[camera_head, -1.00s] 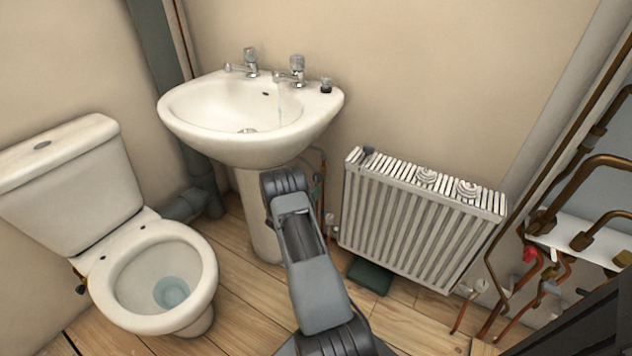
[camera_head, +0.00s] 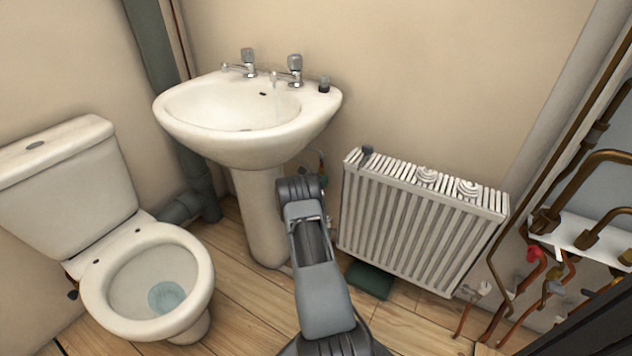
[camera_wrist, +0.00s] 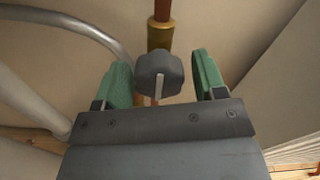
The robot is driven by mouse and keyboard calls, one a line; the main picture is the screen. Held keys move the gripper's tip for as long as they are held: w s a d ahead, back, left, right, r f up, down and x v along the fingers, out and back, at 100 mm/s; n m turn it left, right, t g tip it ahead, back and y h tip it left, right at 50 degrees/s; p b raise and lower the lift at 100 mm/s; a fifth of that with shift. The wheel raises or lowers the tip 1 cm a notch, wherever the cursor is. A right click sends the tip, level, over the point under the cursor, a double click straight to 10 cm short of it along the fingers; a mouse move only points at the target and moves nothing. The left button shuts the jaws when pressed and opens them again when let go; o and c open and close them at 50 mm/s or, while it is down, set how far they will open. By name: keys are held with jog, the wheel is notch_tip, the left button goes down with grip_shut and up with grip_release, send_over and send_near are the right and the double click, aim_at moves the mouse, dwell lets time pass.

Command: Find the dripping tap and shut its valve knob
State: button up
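The basin (camera_head: 205,140) has two chrome taps, a left tap (camera_head: 246,62) and a right tap (camera_head: 293,70). A faint thin trickle shows below the right tap's spout; none is seen at the left tap. In the wrist view a dark grey valve knob (camera_wrist: 158,68) with a pale line sits on a copper pipe with a brass fitting (camera_wrist: 160,36). My gripper (camera_wrist: 163,82) is open, with a green pad on each side of the knob and gaps visible. In the head view my arm hides the gripper and knob beneath the basin.
The basin pedestal (camera_head: 259,215) stands left of my arm, and a white radiator (camera_head: 415,225) is close on the right. A toilet (camera_head: 145,290) is at the left. Copper pipes with a red-handled valve (camera_head: 534,254) are at the far right.

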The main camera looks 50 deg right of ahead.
jog(key=c, duration=0.8)
jog(key=shift+f+m+b, duration=0.1)
jog(key=shift+m+b, duration=0.2)
jog(key=shift+b, duration=0.05)
jog(key=m+b, duration=0.3)
jog(key=shift+w+f+m, duration=0.1)
jog(key=shift+f+m, duration=0.05)
jog(key=shift+m, duration=0.25)
jog(key=m+b, duration=0.3)
jog(key=shift+m, duration=0.3)
jog(key=m, duration=0.4)
jog(key=shift+w+r+m+b, duration=0.1)
jog(key=shift+r+m+b, duration=0.2)
jog(key=shift+b, duration=0.1)
jog(key=m, duration=0.5)
jog(key=shift+a, duration=0.1)
jog(key=shift+m, duration=0.3)
